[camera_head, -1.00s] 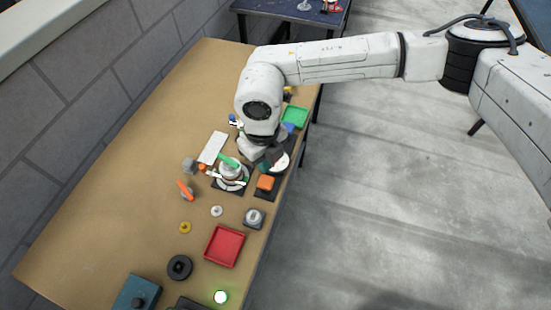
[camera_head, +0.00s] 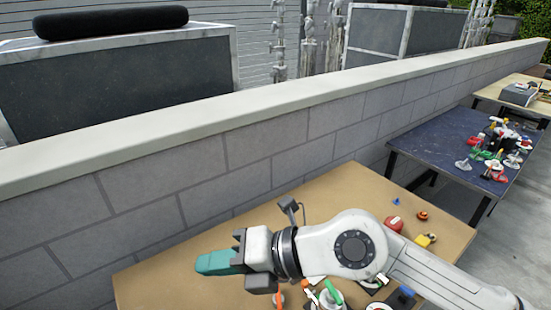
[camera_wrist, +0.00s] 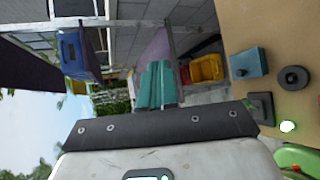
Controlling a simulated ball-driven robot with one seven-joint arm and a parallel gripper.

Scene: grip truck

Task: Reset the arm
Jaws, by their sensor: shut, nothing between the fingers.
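My gripper (camera_head: 218,262) is in the head view at the lower middle, held above the brown table (camera_head: 160,285) and pointing left. Its teal fingers are together with nothing between them. In the wrist view the teal fingers (camera_wrist: 157,84) lie side by side in the middle. My white arm reaches in from the lower right and hides part of the table.
Small coloured items, including a red one (camera_head: 394,224) and a yellow one (camera_head: 426,240), lie on the table behind my arm. A block wall (camera_head: 250,165) runs along the far edge. A dark blue table (camera_head: 440,140) with several items stands farther right.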

